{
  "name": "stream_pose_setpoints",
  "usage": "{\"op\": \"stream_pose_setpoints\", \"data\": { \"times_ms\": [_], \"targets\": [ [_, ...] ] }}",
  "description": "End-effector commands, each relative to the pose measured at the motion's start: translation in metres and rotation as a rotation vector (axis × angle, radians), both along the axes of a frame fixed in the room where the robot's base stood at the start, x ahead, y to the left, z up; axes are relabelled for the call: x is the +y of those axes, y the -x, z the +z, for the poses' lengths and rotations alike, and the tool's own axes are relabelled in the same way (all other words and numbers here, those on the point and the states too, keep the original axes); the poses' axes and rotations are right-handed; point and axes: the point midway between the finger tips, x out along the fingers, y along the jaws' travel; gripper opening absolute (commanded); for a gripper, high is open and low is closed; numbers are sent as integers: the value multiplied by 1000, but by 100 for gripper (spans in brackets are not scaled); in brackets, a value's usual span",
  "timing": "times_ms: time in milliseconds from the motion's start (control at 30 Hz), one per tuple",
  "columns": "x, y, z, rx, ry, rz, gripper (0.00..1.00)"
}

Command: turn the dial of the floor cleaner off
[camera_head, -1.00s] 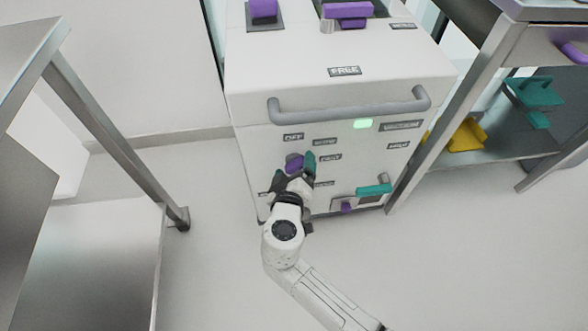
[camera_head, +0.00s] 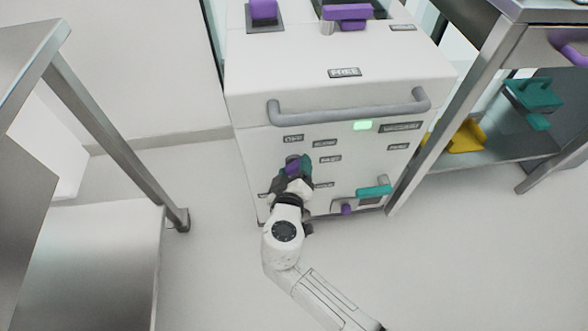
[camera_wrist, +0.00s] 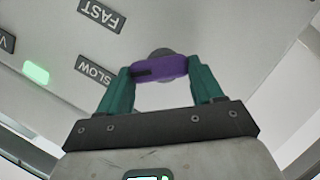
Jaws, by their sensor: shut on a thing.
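The floor cleaner (camera_head: 250,108) is a white box with a grey handle on its front and several small labels. The purple dial (camera_wrist: 160,68) sits on its front face below the label OFF (camera_head: 293,138); a dark mark shows on one end of the dial. My gripper (camera_head: 298,165) is shut on the dial, with a teal finger on each side of it in the wrist view. In the head view my gripper hides most of the dial. The labels SLOW (camera_wrist: 95,71) and FAST (camera_wrist: 102,15) show in the wrist view.
A green light (camera_head: 363,126) glows on the front. A teal lever (camera_head: 374,190) and a purple knob (camera_head: 346,209) are low on the right. Steel tables stand left (camera_head: 95,270) and right (camera_head: 490,90). The floor between is clear.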

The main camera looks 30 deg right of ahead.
Motion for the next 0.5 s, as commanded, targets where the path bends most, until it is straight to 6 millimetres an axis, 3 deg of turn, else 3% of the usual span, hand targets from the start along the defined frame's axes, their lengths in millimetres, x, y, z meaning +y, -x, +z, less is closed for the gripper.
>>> {"op": "stream_pose_setpoints", "data": {
  "times_ms": [267,500],
  "targets": [
    [2,-1,-2,25,78,1,36],
    [4,-1,-5,80,249,2,36]
  ]
}}
